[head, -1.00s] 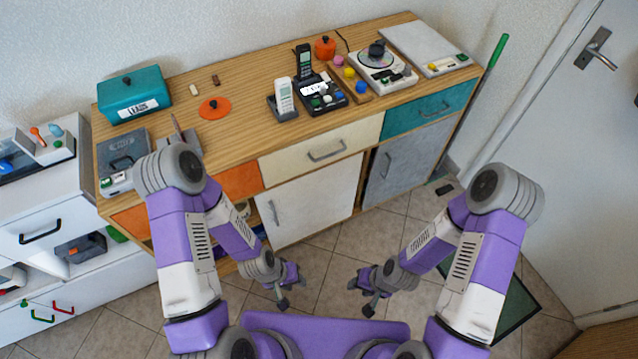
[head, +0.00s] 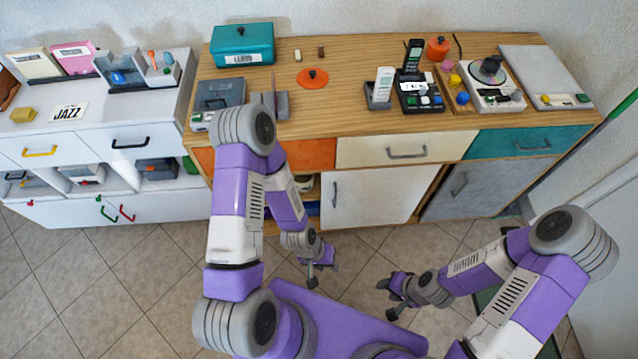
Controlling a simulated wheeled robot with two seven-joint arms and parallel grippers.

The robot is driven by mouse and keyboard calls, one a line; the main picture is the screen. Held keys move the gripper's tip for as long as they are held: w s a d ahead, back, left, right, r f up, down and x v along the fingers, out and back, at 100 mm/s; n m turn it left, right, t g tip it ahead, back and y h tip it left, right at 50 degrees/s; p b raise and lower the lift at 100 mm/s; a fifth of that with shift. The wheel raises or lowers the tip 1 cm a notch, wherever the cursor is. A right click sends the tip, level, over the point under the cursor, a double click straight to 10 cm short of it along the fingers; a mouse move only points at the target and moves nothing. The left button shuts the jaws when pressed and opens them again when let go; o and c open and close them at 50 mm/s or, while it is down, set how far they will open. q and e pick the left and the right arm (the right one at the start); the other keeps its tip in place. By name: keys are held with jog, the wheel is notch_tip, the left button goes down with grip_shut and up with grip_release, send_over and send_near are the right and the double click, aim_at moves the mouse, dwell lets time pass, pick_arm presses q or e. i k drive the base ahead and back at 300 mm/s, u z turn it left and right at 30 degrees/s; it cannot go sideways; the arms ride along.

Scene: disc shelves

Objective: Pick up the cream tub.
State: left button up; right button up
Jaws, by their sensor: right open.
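I cannot make out a cream tub for certain. A small pale, partly hidden object (head: 304,183) sits in the open shelf space under the orange drawer, behind my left arm; I cannot tell what it is. My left gripper (head: 323,275) is low over the floor in front of the wooden sideboard, with its fingers apart and nothing between them. My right gripper (head: 389,298) is also low over the floor, to the right of the left one, open and empty. Neither gripper touches anything.
The wooden sideboard (head: 350,128) carries a teal box (head: 242,45), an orange lid (head: 312,79), phones (head: 380,88), an orange pot (head: 437,48) and a turntable (head: 490,82). A white cabinet (head: 90,135) stands at left. The tiled floor (head: 110,285) at left is clear.

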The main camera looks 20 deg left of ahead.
aim_at(302, 178)
jog(key=u, duration=0.95)
jog(key=k, duration=0.5)
jog(key=u, duration=1.95)
jog(key=i, duration=1.45)
jog(key=z, duration=2.2)
jog(key=i, duration=0.5)
jog(key=u, duration=0.05)
